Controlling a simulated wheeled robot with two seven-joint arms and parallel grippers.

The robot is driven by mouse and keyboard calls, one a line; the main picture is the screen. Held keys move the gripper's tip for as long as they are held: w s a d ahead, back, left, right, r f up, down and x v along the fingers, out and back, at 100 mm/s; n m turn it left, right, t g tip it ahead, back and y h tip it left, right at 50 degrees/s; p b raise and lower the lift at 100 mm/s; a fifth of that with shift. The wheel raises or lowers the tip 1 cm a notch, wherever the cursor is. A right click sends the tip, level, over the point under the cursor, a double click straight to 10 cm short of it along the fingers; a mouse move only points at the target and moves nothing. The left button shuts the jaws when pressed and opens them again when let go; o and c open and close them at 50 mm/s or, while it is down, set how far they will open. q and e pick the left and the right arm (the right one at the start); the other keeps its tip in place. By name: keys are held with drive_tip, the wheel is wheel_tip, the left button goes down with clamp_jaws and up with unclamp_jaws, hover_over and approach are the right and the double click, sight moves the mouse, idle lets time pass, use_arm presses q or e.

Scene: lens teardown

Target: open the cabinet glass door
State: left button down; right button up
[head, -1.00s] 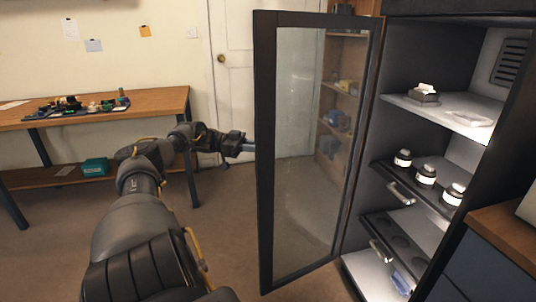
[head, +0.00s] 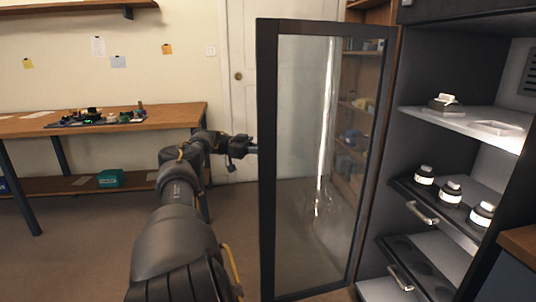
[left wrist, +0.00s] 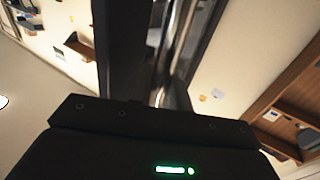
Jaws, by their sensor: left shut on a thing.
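The cabinet glass door (head: 266,160), a dark frame around a clear pane, stands wide open, swung out to the left of the cabinet (head: 425,130). My left gripper (head: 251,147) is at the door's free left edge, about mid-height. It is shut, apparently on the door handle, but the door frame hides its fingertips in the head view. In the left wrist view, a shiny metal bar (left wrist: 180,75), which looks like the handle, runs beside a dark upright just beyond the gripper body. My right gripper is in neither view.
Inside the cabinet are an upper shelf (head: 465,126) and pull-out trays with silver handles, one tray bearing dark jars (head: 449,192). A workbench (head: 100,120) stands at the left wall. A white room door (head: 240,90) and open shelving are behind the glass. Floor left of the door is clear.

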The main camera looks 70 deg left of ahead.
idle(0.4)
use_arm(q)
drive_tip(key=c, duration=1.4)
unclamp_jaws()
drive_tip(key=shift+w, duration=0.1)
drive_tip(key=shift+o, duration=0.2)
